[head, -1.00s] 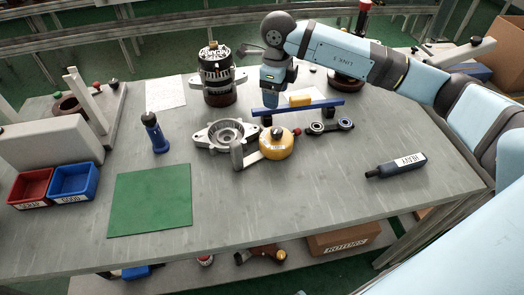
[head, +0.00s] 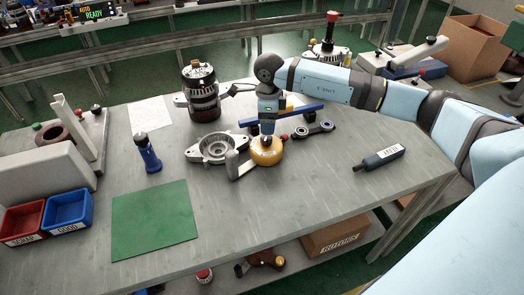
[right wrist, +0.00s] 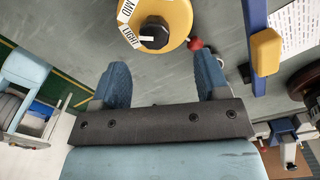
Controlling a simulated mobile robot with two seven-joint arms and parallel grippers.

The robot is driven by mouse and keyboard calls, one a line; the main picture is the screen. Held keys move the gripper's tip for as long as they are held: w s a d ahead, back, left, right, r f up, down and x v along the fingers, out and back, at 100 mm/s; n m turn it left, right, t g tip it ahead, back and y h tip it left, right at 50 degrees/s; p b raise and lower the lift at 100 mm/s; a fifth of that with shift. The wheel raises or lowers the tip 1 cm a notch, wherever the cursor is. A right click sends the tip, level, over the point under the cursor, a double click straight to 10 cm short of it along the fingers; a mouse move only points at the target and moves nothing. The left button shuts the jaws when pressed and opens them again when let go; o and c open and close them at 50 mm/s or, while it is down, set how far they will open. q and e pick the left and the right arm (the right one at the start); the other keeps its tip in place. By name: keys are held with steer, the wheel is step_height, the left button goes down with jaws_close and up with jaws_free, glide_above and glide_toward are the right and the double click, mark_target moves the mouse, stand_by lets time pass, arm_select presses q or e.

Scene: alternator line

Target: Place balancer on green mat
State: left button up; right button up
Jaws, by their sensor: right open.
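The balancer, which I take to be the yellow round unit (head: 267,156) with a black knob and white labels, sits mid-table beside a grey angled bracket. In the right wrist view the balancer (right wrist: 179,18) lies just beyond my fingertips. My right gripper (head: 267,131) hangs over the balancer and hides part of its top. In the right wrist view its two blue fingers (right wrist: 163,68) are spread with nothing between them. The green mat (head: 155,221) lies flat and empty at the table's front left. My left gripper is not in view.
A grey metal housing (head: 215,147) sits left of the balancer. A blue bar (head: 303,113) and a dark link (head: 313,130) lie behind and right. A blue-handled tool (head: 147,153) stands behind the mat. Red (head: 22,222) and blue (head: 67,212) bins stand left.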

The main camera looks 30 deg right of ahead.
mark_target(266, 137)
steer(key=shift+a+f, duration=0.1)
steer(key=shift+f, duration=0.7)
steer(key=f, duration=0.1)
steer(key=f+p, duration=0.1)
steer(key=f, duration=0.2)
steer(key=shift+s+a+f, duration=0.15)
steer(key=shift+a+f, duration=0.1)
steer(key=shift+a, duration=0.05)
steer(key=shift+f, duration=0.45)
steer(key=c, duration=1.3)
steer(key=shift+r, duration=0.1)
